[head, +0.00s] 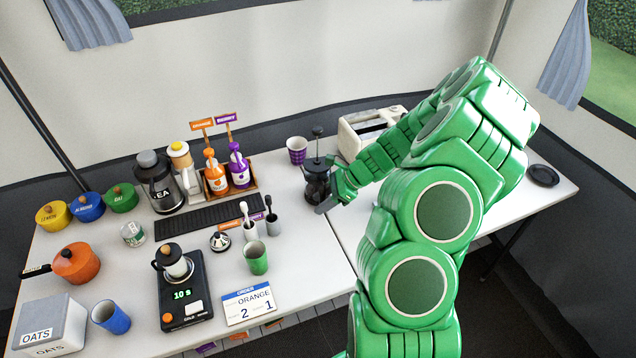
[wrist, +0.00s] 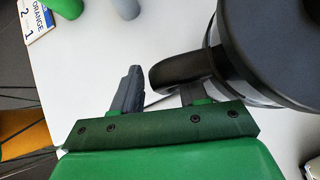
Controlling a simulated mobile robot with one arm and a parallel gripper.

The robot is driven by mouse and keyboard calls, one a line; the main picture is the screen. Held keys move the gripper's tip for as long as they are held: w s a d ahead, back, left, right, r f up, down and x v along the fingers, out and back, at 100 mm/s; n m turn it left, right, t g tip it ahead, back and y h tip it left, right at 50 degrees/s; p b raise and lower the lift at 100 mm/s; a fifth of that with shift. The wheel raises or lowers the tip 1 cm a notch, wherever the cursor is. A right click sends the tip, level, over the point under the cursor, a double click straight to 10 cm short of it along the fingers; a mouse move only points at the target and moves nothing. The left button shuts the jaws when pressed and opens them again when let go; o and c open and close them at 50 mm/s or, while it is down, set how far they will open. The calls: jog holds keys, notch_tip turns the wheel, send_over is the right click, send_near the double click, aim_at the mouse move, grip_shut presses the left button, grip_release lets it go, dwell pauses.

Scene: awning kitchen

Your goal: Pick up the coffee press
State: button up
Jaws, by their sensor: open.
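The coffee press (head: 317,185), dark with a black lid and a raised plunger rod, stands upright near the back of the white table in the head view. In the wrist view its round dark lid (wrist: 275,45) fills the upper right, with the black handle (wrist: 180,68) pointing left. My gripper (head: 330,200) is at the press's right front side. In the wrist view my gripper (wrist: 160,92) has its two fingers apart, with the handle's end at the gap and overlapping the right finger. I cannot tell whether they touch.
A purple-patterned cup (head: 297,149) and a toaster (head: 365,130) stand close behind the press. A green cup (head: 256,257) stands nearer the front. Bare table lies in front of the press.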

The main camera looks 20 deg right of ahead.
jog(key=shift+c, duration=0.2)
grip_shut()
dwell(1.1)
